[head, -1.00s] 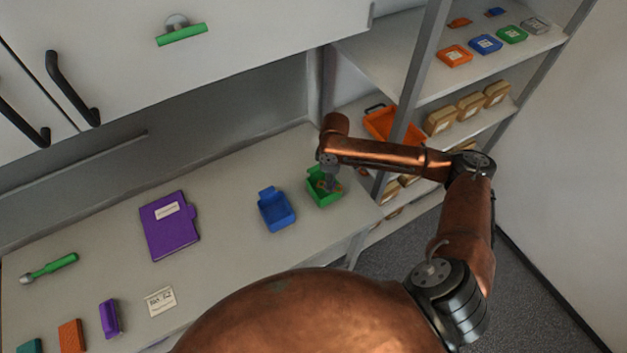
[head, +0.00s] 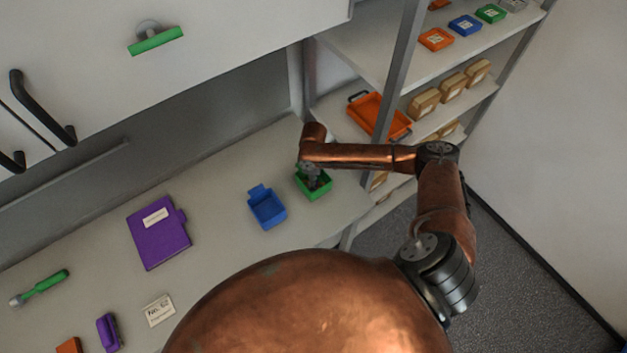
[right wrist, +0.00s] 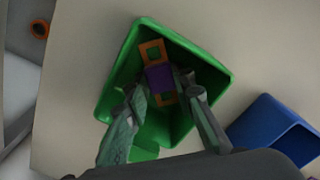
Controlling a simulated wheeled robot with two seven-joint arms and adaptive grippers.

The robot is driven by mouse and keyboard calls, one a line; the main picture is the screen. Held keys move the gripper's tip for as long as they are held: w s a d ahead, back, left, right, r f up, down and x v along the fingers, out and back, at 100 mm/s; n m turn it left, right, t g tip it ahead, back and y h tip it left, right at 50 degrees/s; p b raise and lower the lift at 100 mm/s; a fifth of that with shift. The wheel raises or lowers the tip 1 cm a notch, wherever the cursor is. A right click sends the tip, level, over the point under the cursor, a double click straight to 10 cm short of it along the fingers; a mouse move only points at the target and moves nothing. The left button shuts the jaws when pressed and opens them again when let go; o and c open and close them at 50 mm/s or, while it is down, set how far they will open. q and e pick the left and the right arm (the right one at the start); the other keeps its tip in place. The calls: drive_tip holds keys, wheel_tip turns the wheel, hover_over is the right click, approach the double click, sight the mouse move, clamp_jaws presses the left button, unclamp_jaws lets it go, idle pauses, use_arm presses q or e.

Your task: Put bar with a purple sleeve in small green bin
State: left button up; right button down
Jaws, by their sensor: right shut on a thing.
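The small green bin (head: 314,188) stands on the bench near its right end, and it fills the middle of the right wrist view (right wrist: 117,88). My right gripper (right wrist: 168,98) reaches down into the mouth of the bin. Its two fingers are shut on the bar with a purple sleeve (right wrist: 159,78), which shows orange ends on both sides of the purple middle. The bar is within the bin's outline; whether it touches the floor of the bin cannot be told. In the head view the gripper (head: 311,181) hides most of the bar. My left gripper is not in view.
A blue bin (head: 267,209) stands just left of the green bin. A purple binder (head: 158,232), a green-handled tool (head: 40,287) and a label card (head: 159,310) lie further left. A shelf with an orange tray (head: 377,115) stands at the right.

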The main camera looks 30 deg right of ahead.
drive_tip(key=shift+w+f, duration=0.1)
drive_tip(key=shift+f, duration=0.1)
drive_tip(key=c, duration=2.1)
unclamp_jaws()
drive_tip(key=o, duration=0.4)
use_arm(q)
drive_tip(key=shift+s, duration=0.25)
use_arm(e)
drive_tip(key=shift+o, duration=0.2)
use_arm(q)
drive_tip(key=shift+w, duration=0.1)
use_arm(e)
drive_tip(key=shift+r, duration=0.3)
use_arm(q)
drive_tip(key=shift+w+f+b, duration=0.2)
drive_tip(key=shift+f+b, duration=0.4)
drive_tip(key=shift+b, duration=0.05)
use_arm(e)
wheel_tip(320, 180, up, 12)
drive_tip(key=shift+f, duration=0.15)
